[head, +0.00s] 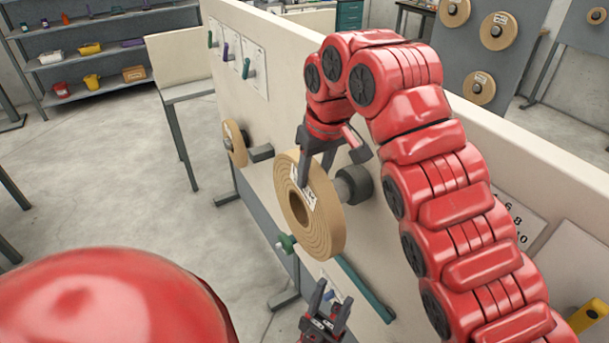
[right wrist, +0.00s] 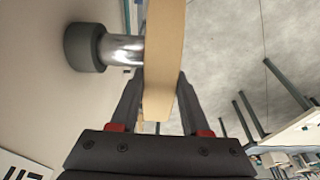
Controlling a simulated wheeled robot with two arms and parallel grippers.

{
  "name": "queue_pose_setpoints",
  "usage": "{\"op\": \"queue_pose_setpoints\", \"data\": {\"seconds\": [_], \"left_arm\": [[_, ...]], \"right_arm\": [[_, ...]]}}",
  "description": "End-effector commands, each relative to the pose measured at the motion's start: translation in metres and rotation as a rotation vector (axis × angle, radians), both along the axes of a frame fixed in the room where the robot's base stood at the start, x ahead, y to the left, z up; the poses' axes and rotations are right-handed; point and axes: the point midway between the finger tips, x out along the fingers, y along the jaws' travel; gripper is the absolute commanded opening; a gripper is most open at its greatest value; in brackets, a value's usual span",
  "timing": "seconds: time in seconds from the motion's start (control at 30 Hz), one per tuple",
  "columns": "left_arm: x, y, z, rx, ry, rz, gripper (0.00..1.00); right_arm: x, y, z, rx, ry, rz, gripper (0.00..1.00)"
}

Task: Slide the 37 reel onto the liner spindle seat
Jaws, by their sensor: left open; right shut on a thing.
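A tan reel (head: 308,235) with a white label, its number unreadable, is held by its upper rim in my right gripper (head: 312,176). It stands on edge, its open hole facing left in the head view. The right wrist view shows the reel (right wrist: 163,55) edge-on between the two fingers. Beside it is a spindle with a dark grey collar (head: 357,185), also in the right wrist view (right wrist: 84,47). Its bare metal shaft (right wrist: 123,49) reaches the reel's near face; whether its tip is inside the hole is hidden. My left gripper (head: 327,307) is open and empty below the reel.
The pale machine panel (head: 275,55) runs behind the spindle. Another reel (head: 235,143) sits at its far left part. A green knob (head: 286,243) and a teal bar (head: 364,290) are below the held reel. More reels hang on a grey board (head: 462,60) behind.

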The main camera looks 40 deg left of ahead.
Motion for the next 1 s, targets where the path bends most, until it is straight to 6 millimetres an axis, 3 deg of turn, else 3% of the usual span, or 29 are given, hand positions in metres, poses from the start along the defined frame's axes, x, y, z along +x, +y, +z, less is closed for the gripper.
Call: {"op": "queue_pose_setpoints", "data": {"seconds": [0.43, 1.0], "left_arm": [[0.0, 0.0, 0.001, 0.0, 0.0, 0.0, 0.5], [0.0, 0.0, 0.047, 0.0, 0.0, 0.0, 0.5]], "right_arm": [[0.031, -0.012, 0.002, 0.004, -0.001, -0.002, 0.0], [0.069, -0.028, 0.006, 0.004, -0.001, 0.0, 0.0]]}}
